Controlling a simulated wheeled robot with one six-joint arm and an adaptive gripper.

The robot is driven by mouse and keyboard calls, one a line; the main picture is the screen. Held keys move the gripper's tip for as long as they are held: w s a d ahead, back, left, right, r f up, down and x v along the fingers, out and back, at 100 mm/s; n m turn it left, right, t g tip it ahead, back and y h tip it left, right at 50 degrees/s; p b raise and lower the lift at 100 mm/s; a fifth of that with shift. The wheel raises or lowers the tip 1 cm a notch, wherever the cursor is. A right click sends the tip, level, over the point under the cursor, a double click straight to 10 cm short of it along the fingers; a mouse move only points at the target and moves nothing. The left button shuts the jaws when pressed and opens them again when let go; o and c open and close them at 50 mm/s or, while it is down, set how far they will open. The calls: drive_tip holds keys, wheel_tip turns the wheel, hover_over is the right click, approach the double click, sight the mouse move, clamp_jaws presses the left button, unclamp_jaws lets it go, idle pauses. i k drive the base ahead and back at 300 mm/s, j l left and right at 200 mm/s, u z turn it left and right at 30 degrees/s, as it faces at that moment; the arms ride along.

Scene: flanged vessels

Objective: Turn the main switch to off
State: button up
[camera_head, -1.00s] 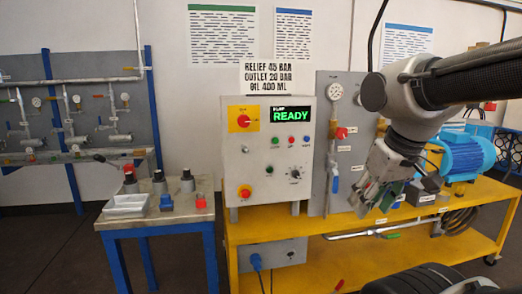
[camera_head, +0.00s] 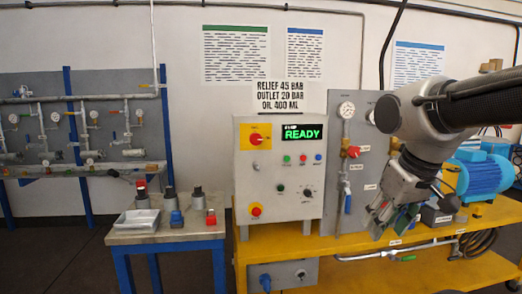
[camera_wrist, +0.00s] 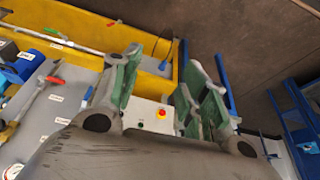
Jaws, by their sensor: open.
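The main switch (camera_head: 256,138) is a red knob on a yellow plate at the upper left of the grey control panel (camera_head: 279,210). I cannot clearly read which way its knob points. The panel's green display (camera_head: 302,132) reads READY. In the head view my gripper (camera_head: 386,226) hangs to the right of the panel, open and empty, pointing down over the yellow bench. In the wrist view the open gripper (camera_wrist: 152,92) has green pads, with part of the panel (camera_wrist: 150,113) between its fingers. A red-on-yellow control (camera_wrist: 162,113) shows there; the main switch is not clearly visible.
A red-handled valve (camera_head: 353,151) and a gauge (camera_head: 346,109) are on the board right of the panel. A blue motor (camera_head: 484,175) stands on the yellow bench (camera_head: 345,244). A small side table (camera_head: 150,237) with a tray and several parts is at left.

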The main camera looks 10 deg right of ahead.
sight(256, 139)
drive_tip(key=i+j+z, duration=0.2)
drive_tip(key=j, duration=1.75)
drive_tip(key=k, duration=0.1)
